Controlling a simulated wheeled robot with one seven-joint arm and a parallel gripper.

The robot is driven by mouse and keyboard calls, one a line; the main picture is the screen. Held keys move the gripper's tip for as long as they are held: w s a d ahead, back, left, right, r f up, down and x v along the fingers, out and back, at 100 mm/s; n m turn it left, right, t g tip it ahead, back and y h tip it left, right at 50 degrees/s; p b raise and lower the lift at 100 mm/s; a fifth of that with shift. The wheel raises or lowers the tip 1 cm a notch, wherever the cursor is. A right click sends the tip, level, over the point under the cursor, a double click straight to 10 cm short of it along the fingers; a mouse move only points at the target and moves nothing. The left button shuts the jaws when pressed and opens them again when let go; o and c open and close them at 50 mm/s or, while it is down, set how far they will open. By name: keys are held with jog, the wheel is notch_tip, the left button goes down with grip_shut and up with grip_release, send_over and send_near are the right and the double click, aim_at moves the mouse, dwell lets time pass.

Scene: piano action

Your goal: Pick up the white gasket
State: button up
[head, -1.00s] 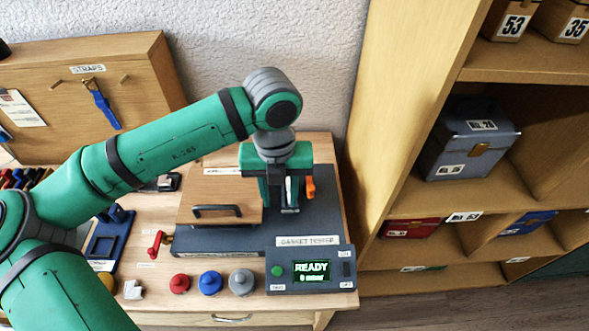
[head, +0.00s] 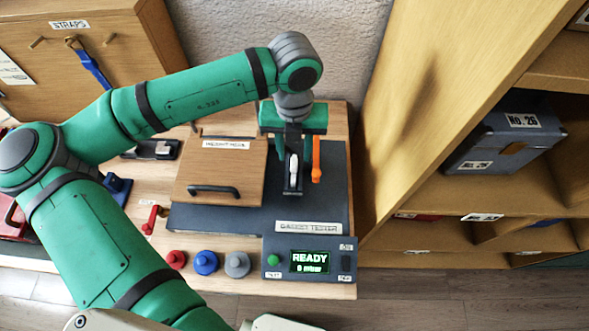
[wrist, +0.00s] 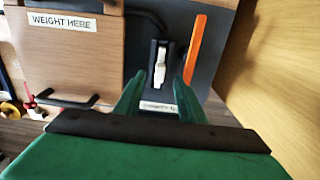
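A small white piece (head: 294,168), which I take for the white gasket, sits upright in a narrow dark holder on the grey gasket tester (head: 330,205). It also shows in the wrist view (wrist: 160,68). My gripper (head: 291,148) is over the back of the tester. In the wrist view its two green fingers (wrist: 160,78) stand well apart, with the white piece in line with the gap between them. Nothing shows held, and I cannot tell the height between fingertips and piece.
An orange lever (head: 316,158) stands close right of the holder. A wooden lid (head: 222,168) with a dark handle lies to the left. Red, blue and grey knobs (head: 206,262) and a READY display (head: 310,261) are in front. A shelf unit (head: 440,120) rises at right.

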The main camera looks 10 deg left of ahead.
aim_at(294, 162)
jog(key=shift+s+f, duration=0.1)
jog(key=shift+f, duration=2.55)
jog(key=shift+c, duration=0.6)
grip_shut()
